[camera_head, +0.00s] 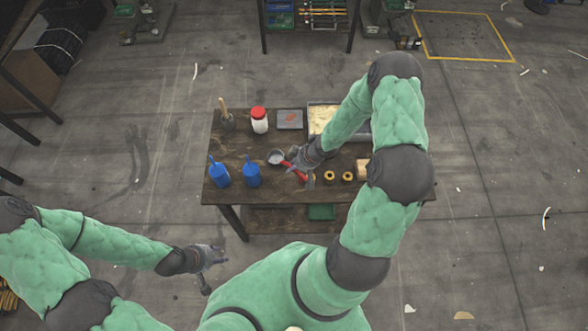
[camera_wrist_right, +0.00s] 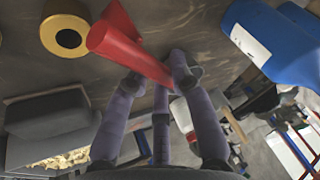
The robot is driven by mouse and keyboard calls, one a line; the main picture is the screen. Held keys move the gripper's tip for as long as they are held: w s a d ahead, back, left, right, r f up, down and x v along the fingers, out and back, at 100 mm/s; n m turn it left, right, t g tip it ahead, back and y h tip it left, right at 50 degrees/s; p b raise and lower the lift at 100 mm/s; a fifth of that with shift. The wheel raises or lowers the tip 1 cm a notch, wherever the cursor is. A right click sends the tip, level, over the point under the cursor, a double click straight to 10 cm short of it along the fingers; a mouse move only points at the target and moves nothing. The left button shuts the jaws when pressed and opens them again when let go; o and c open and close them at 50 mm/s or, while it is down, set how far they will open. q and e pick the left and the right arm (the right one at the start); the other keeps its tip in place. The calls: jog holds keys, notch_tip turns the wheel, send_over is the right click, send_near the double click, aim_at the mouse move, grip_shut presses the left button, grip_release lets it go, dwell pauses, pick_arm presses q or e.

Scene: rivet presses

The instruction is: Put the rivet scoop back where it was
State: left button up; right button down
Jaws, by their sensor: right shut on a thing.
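My right gripper (camera_head: 296,165) is shut on the red handle. My left gripper (camera_head: 214,256) is empty, fingers apart, in front of the table's left side, lower in the picture.
Two blue bottles (camera_head: 219,174) (camera_head: 252,175) stand left of the scoop. A red-capped white bottle (camera_head: 259,122), a grey flat tray (camera_head: 290,119) and a bin with yellowish contents (camera_head: 320,117) stand behind.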

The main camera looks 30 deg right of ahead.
jog(key=shift+w+f, duration=0.1)
jog(key=shift+f, duration=0.2)
jog(key=c, duration=1.1)
grip_release()
jog(key=shift+d+r, duration=0.1)
jog(key=shift+r, duration=0.1)
jog(key=p+v, duration=0.6)
jog(key=v, duration=0.6)
jog(key=s+a+f+m+g+y, duration=0.1)
jog(key=s+a+f+m+y, duration=0.15)
jog(key=a, duration=1.35)
jog(key=s+a+f+m+g+h, duration=0.2)
jog(key=s+a+f, duration=0.1)
jog(key=s+a, duration=0.3)
jog(key=shift+s+a+f+g, duration=0.2)
jog(key=shift+s+a+g, duration=0.1)
jog(key=shift+s, duration=0.35)
